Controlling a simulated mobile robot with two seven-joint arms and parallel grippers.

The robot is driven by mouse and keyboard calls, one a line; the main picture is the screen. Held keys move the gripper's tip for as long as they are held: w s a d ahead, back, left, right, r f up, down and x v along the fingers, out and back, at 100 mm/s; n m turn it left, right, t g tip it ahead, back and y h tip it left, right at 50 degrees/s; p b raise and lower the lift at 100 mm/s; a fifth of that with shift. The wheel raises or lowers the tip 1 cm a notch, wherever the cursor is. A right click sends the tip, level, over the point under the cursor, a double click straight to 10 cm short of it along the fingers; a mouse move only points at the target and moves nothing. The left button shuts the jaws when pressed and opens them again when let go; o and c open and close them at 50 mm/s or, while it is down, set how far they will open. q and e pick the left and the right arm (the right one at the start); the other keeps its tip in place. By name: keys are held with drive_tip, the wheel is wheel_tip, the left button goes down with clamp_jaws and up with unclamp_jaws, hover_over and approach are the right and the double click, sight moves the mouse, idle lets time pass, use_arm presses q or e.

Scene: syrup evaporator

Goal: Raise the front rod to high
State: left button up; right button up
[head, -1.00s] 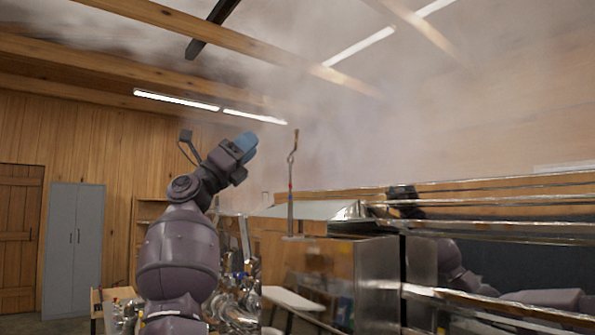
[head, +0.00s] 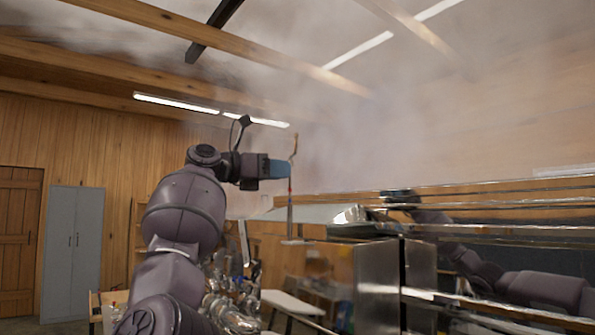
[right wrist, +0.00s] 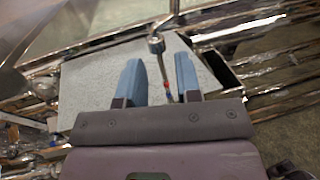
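The front rod (head: 290,207) stands upright in the head view, thin and metal, with a bent brown top and a small red mark at mid-height. My right gripper (head: 285,168) is level with its upper part, blue fingertips reaching to the rod. In the right wrist view the two fingers (right wrist: 157,62) are apart, and the rod (right wrist: 161,64) shows between them, closer to the right finger. I cannot tell whether a finger touches it. My left gripper is not in view.
A shiny metal box (head: 374,280) stands below and right of the rod. Long metal rails (head: 500,228) run to the right, with what looks like my arm reflected behind them. A grey cabinet (head: 72,255) stands far left. Steam hangs above.

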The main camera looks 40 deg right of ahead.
drive_tip(key=shift+x, duration=2.45)
drive_tip(key=shift+c, duration=0.2)
clamp_jaws()
